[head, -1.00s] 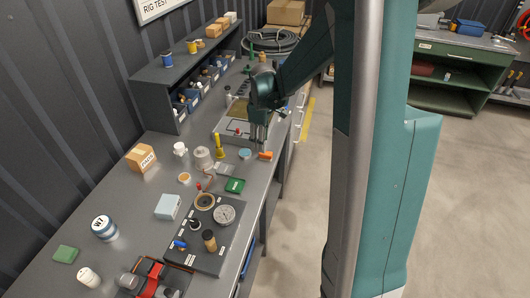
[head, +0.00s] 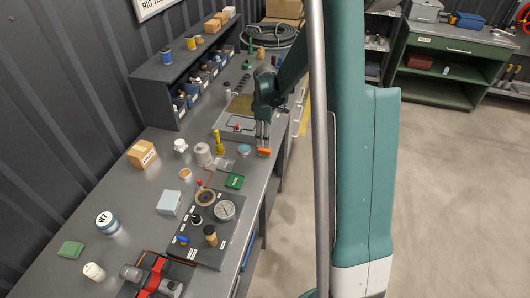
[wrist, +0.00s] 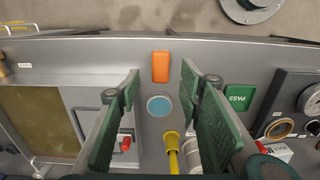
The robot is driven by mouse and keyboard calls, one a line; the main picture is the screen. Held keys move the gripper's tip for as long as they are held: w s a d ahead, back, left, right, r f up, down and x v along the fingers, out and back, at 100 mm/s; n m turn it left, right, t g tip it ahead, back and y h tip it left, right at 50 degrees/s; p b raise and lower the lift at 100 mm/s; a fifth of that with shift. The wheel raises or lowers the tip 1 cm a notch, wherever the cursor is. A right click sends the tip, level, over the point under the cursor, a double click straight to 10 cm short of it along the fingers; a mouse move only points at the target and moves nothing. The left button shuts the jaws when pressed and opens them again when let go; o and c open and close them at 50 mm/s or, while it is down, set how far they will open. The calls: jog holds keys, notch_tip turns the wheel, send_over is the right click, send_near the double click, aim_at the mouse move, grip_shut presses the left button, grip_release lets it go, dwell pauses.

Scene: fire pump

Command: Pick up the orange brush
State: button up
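The orange brush (wrist: 161,67) lies on the bench top near its front edge in the wrist view, seen as a small orange block. It also shows in the head view (head: 264,152) just below my gripper. My gripper (wrist: 161,80) is open, its two green finger pads apart to the left and right of the brush's line. In the head view my gripper (head: 263,136) points down above the brush. Nothing is between the fingers that I can see. Whether the fingertips reach the brush's height I cannot tell.
A blue-topped round tin (wrist: 159,105) and a yellow-handled tool (wrist: 171,145) lie close to the brush. A panel with a gauge (head: 224,210) stands nearer. The floor beyond the bench edge is free.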

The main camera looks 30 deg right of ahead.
aim_at(265, 152)
jog(key=shift+f, duration=1.2)
jog(key=shift+a+f, duration=0.1)
jog(key=shift+f, duration=2.5)
jog(key=c, duration=1)
